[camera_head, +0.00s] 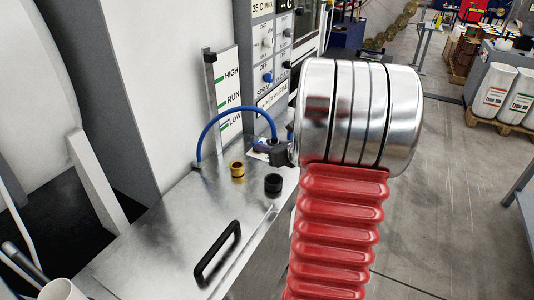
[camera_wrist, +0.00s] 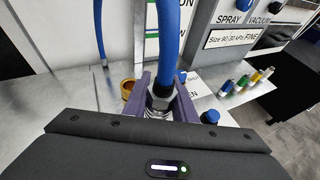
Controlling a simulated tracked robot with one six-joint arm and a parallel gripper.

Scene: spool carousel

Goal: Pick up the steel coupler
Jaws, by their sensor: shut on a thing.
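The steel coupler (camera_wrist: 158,104) is a silver fitting at the end of a blue hose (camera_wrist: 168,35), low in the middle of the wrist view. My gripper (camera_wrist: 161,88) has its two purple-grey fingers on either side of the coupler and is shut on it. In the head view my gripper (camera_head: 270,148) is at the right end of the arched blue hose (camera_head: 233,110), above the steel bench top. The coupler itself is mostly hidden there by the fingers and my arm.
A brass ring (camera_head: 238,169) and a black ring (camera_head: 273,184) stand on the bench close below my gripper. A black handle (camera_head: 217,254) lies nearer. A HIGH/RUN/LOW sign (camera_head: 229,92) and knob panel stand behind. Coloured fittings (camera_wrist: 245,80) and a blue-topped piece (camera_wrist: 210,117) are to the right.

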